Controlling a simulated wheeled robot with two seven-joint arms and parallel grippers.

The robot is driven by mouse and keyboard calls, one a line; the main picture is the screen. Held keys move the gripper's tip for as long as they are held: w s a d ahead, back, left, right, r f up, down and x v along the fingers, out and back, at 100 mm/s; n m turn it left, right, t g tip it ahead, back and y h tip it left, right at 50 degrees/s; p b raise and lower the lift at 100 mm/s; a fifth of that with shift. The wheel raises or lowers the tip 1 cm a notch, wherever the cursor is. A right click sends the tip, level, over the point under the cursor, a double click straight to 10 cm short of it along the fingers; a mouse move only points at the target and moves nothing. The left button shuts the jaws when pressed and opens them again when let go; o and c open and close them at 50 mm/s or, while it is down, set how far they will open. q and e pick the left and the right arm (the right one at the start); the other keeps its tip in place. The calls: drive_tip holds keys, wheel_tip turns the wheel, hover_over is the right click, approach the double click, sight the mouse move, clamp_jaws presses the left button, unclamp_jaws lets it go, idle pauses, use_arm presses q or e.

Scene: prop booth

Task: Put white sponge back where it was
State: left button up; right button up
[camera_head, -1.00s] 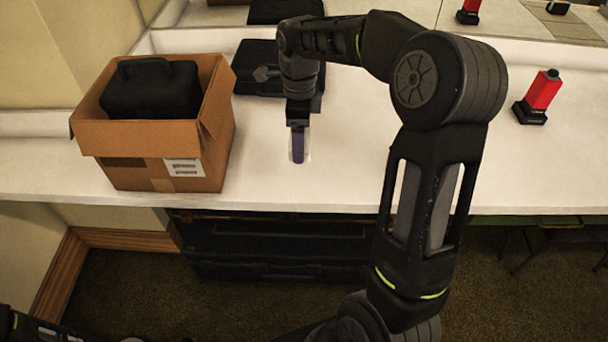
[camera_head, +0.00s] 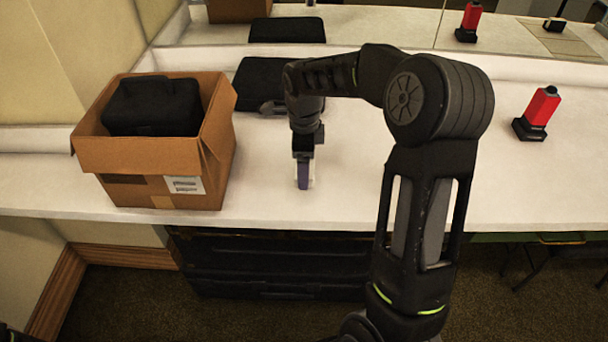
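My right gripper (camera_head: 303,172) points straight down over the front part of the white counter (camera_head: 255,190), to the right of the cardboard box. A small white thing, likely the white sponge (camera_head: 311,177), shows at its fingertips, with a narrow purple-grey strip in front of it. White on white makes its outline hard to see. I cannot tell whether the fingers grip it, or whether it touches the counter. My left gripper is not in view.
An open cardboard box (camera_head: 140,155) holding a black case (camera_head: 153,106) stands at the left. A dark flat case (camera_head: 262,78) lies behind my gripper. A red and black object (camera_head: 538,112) stands at the right. A mirror lines the back. The counter's front left-middle is clear.

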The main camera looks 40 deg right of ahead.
drive_tip(key=shift+f, duration=1.85)
drive_tip(key=o, duration=1.2)
wheel_tip(320, 180, up, 12)
drive_tip(key=shift+r, duration=0.1)
